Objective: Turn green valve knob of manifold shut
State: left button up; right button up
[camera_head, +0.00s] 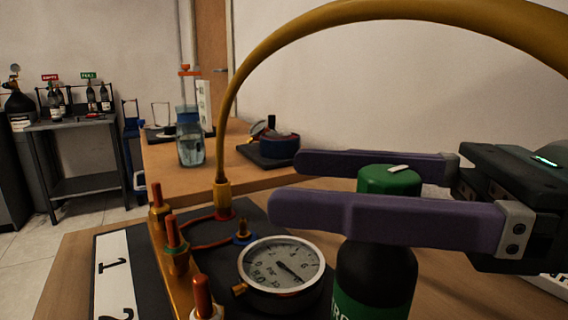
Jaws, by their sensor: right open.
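A round green knob (390,181) with a white pointer mark on top shows in the head view. It stands above a black bottle or cylinder (375,275) with a green label; the near finger hides where they meet. My right gripper (286,186) comes in from the right, open, with one purple finger behind the knob and one in front. Its fingertips reach past the knob to the left. I cannot tell whether either finger touches it. My left gripper is out of view.
A dial gauge (281,267) sits just below the fingertips. A yellow hose (240,75) arches from the manifold over the gripper. A glass jar (190,140) and a dark blue round object (276,146) stand on the table behind. A bench with bottles (75,125) is far left.

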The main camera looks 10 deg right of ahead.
jog(key=shift+a, duration=0.1)
grip_shut()
dwell(0.6)
